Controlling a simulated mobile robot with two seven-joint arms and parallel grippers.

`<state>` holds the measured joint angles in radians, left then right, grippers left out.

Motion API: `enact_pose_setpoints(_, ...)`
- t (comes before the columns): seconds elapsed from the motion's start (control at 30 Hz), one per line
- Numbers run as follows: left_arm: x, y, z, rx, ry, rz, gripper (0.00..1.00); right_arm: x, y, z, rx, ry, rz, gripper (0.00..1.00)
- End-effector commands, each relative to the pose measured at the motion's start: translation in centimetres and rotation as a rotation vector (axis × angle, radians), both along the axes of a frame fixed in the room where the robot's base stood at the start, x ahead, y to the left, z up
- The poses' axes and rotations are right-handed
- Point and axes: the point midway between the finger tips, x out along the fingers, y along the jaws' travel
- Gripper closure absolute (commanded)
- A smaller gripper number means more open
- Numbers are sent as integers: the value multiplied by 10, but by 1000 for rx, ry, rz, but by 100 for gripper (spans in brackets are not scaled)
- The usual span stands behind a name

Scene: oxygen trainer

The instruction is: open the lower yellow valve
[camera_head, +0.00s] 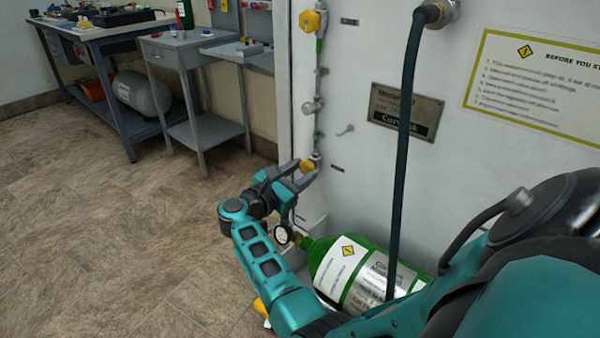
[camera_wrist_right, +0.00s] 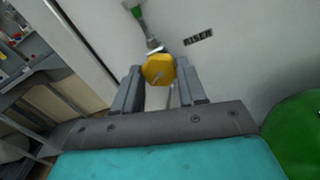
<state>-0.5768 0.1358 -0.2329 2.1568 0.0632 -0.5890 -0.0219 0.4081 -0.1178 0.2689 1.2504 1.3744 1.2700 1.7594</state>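The lower yellow valve (camera_head: 307,166) is a small faceted knob low on the vertical pipe, on the pale panel. It also shows in the right wrist view (camera_wrist_right: 158,69). My right gripper (camera_head: 306,172) is at this knob, with one finger on each side of it. In the right wrist view the fingers (camera_wrist_right: 160,78) are apart, with the knob between their tips and little room beside it. I cannot make out firm contact. A similar upper yellow valve (camera_head: 310,21) sits higher on the same pipe. My left gripper is not in view.
A green cylinder (camera_head: 328,262) with a gauge (camera_head: 282,234) lies below my right gripper. A dark hose (camera_head: 402,160) hangs in front of the panel. A grey side table (camera_head: 178,48) and a workbench (camera_head: 105,32) stand at the left. The floor between is clear.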

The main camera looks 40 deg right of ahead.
Motion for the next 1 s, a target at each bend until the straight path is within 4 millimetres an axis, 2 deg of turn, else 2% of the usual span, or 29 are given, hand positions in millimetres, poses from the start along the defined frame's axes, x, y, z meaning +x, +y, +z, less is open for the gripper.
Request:
enact_pose_setpoints(0.03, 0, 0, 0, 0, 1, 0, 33, 0, 0, 0, 0, 0, -1, 66)
enact_pose_setpoints(0.3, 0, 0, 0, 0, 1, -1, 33, 0, 0, 0, 0, 0, -1, 89)
enact_pose_setpoints(0.63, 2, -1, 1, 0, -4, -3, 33, 0, 0, 0, -5, 67, -1, 89)
enact_pose_setpoints(1.0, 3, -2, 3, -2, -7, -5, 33, -1, 0, 0, -26, 328, -3, 89)
